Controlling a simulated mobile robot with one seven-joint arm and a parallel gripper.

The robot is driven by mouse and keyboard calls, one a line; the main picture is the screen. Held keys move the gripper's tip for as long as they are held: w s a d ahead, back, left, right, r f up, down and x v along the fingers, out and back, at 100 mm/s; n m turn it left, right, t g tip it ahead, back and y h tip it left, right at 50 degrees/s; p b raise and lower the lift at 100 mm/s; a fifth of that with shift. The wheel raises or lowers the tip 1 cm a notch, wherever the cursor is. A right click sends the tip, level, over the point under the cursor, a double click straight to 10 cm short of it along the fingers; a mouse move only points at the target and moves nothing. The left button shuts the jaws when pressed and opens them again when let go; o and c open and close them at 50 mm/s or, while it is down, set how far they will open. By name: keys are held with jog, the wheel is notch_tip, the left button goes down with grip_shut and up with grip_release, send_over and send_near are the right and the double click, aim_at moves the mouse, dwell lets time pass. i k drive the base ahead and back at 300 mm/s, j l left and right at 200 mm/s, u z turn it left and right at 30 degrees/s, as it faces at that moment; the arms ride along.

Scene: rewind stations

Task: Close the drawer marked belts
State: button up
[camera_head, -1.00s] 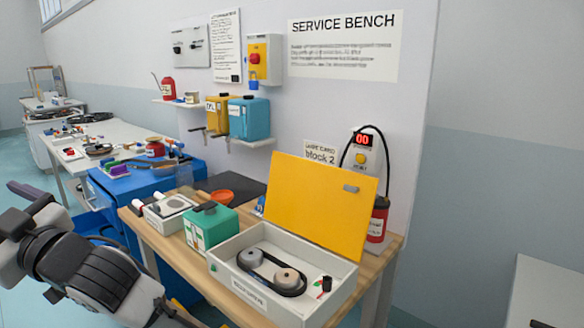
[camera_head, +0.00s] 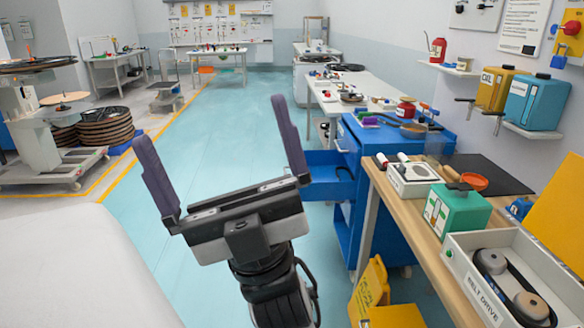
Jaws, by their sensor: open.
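A blue cabinet (camera_head: 375,165) stands right of centre, beside the wooden bench. One blue drawer (camera_head: 325,188) is pulled out from its left side, over the floor. No label on the drawer is readable from here, so I cannot tell if it is marked belts. My gripper (camera_head: 212,120) is in the middle of the picture, fingers pointing up and spread wide, with nothing between them. It appears left of the open drawer, and its right side partly covers the drawer's left part.
The wooden bench (camera_head: 412,208) holds a green box (camera_head: 457,212) and a white belt-drive tray (camera_head: 470,272). A yellow object (camera_head: 370,290) is on the floor by the bench. Reels (camera_head: 100,130) stand at left. The blue-green floor (camera_head: 230,95) beyond my gripper is clear.

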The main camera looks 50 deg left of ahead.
aim_at(322, 164)
jog(key=i+j+u, duration=0.1)
jog(key=j+u, duration=0.3)
jog(key=i+j+u, duration=0.2)
jog(key=j+u, duration=0.2)
jog(key=i+j+u, duration=0.25)
jog(key=u, duration=0.15)
jog(key=i+j, duration=0.25)
jog(key=i, duration=0.25)
jog(key=i+j+z, duration=0.1)
jog(key=i+j, duration=0.15)
jog(key=i, duration=0.3)
